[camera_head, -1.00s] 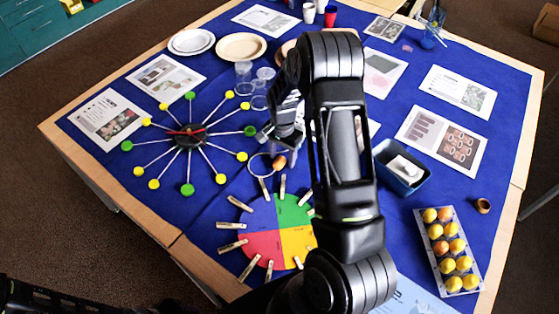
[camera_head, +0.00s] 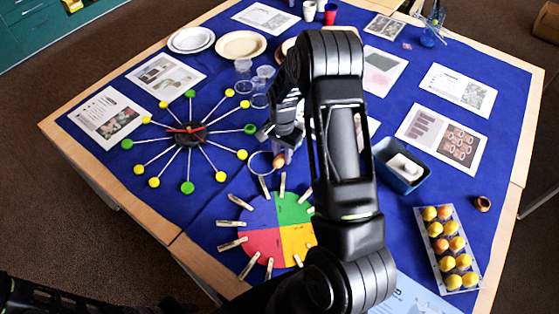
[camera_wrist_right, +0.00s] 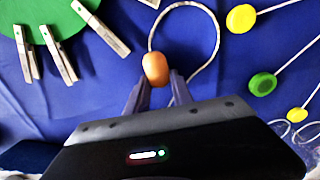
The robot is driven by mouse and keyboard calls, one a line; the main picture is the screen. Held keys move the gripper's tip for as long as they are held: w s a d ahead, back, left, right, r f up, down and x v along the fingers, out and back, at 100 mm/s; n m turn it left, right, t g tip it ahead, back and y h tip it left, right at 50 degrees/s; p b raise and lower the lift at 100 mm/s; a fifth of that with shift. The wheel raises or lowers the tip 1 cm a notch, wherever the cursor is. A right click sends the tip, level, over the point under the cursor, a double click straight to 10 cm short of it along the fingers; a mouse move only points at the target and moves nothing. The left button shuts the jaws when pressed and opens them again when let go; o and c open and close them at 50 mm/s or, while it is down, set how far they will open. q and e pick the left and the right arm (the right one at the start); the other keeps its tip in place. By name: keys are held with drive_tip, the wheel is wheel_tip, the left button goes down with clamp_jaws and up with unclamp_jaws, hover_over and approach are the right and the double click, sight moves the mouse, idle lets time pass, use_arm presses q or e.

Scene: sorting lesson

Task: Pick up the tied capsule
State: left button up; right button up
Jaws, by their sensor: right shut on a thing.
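The tied capsule (camera_head: 279,161) is a small orange piece with a pale cord loop (camera_head: 251,158) tied to it. It lies on the blue cloth between the spoked clock and the coloured disc. My right gripper (camera_head: 284,153) reaches down over it and is shut on it. In the right wrist view, the capsule (camera_wrist_right: 155,67) sits at the tips of the two fingers (camera_wrist_right: 159,84), with the loop (camera_wrist_right: 212,45) curving around behind. Whether the capsule still touches the cloth I cannot tell. My left gripper is out of view.
The four-colour disc (camera_head: 262,215) with clothespins lies just in front of the capsule. The spoked clock (camera_head: 185,137) is to its left, clear cups (camera_head: 259,100) are behind. A blue tray (camera_head: 410,182) and a tray of yellow fruit (camera_head: 451,272) stand at the right.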

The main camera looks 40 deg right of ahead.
clamp_jaws()
wheel_tip(320, 180, up, 10)
drive_tip(key=b, duration=0.1)
drive_tip(key=shift+b, duration=0.4)
idle(0.6)
